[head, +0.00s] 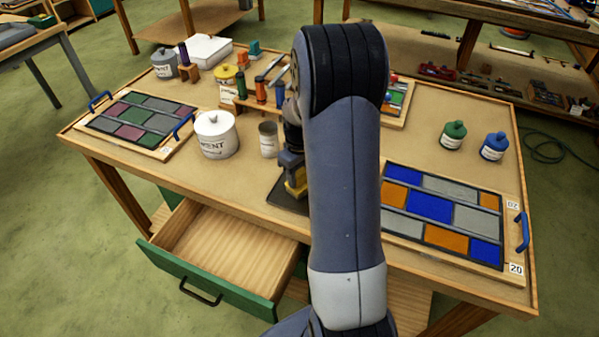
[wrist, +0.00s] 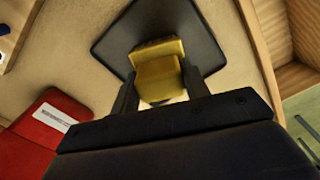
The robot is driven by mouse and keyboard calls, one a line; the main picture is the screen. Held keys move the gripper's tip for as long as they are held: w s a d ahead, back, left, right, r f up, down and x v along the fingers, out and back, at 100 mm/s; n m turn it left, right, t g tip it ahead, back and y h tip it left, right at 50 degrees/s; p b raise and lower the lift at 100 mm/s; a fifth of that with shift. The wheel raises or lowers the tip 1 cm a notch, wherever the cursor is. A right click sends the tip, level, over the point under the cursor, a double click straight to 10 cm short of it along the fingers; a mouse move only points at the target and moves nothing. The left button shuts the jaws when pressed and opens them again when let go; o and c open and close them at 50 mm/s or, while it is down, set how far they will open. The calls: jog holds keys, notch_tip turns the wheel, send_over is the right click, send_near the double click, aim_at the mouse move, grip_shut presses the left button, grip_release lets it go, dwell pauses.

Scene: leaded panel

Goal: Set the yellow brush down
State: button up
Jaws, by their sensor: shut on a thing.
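My gripper (head: 291,168) is shut on the yellow brush (head: 296,187), near the front edge of the workbench. In the wrist view the two dark fingers of my gripper (wrist: 158,88) stand either side of the brush's yellow block (wrist: 160,77). A dark mat (wrist: 205,40) with rounded corners lies beneath the brush. In the head view part of this mat (head: 280,197) shows, and my arm hides the rest. I cannot tell whether the brush touches the mat.
An open, empty-looking drawer (head: 230,245) juts out below the bench. A white cement pot (head: 215,136) and a metal cup (head: 268,139) stand left of my gripper. Leaded panels lie left (head: 140,119) and right (head: 442,214). A red labelled object (wrist: 40,140) shows in the wrist view.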

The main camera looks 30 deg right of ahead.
jog(key=shift+f, duration=0.2)
jog(key=o, duration=0.9)
jog(key=shift+r, duration=0.1)
notch_tip(320, 180, up, 12)
jog(key=shift+r+b, duration=0.2)
jog(key=shift+b, duration=0.25)
